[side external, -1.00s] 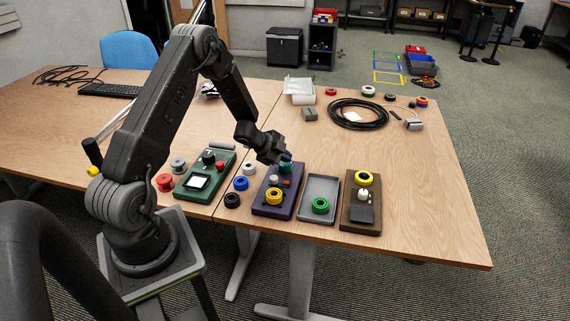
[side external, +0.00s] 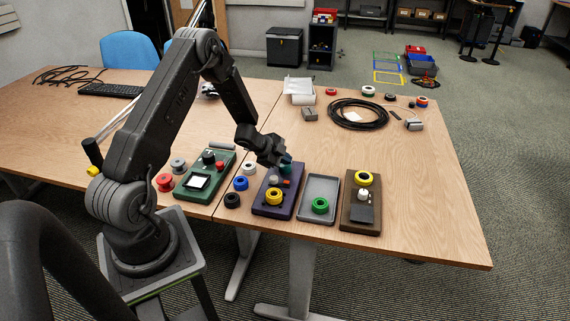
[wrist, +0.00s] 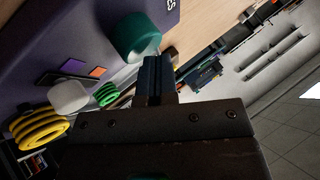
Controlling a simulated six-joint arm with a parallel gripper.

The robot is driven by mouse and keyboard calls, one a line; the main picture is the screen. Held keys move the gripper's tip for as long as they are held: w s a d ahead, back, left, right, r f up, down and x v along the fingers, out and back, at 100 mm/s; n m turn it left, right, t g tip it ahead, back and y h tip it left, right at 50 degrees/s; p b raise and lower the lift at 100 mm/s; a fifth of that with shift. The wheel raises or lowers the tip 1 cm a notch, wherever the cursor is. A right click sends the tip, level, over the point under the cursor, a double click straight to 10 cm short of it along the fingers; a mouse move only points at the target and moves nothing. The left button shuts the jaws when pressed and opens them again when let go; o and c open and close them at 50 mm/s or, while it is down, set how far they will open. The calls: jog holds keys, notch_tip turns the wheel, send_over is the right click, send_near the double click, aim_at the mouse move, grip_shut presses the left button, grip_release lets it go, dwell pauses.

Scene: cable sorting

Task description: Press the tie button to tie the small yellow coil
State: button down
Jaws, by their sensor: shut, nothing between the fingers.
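A purple station (side external: 262,205) stands on the table. A yellow coil (side external: 275,196) sits at its front end; the coil also shows at the lower left of the wrist view (wrist: 38,128). Behind the coil are a pale rounded knob (wrist: 68,95) and small orange and dark patches (wrist: 85,70). A teal cylinder (wrist: 130,35) stands at the station's far end. I cannot tell which part is the tie button. My gripper (wrist: 152,68) is shut and empty, close beside the teal cylinder; contact is unclear.
A grey tray (side external: 318,184) with a green coil (side external: 320,205) lies between the purple and brown stations. A green station (side external: 190,193) stands left, with white, blue and black coils (side external: 241,183) between. A black cable loop (side external: 358,124) lies behind.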

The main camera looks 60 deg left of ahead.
aim_at(285, 166)
jog(key=shift+f, duration=0.3)
dwell(0.4)
jog(key=shift+r, duration=1.2)
jog(key=shift+r, duration=2.5)
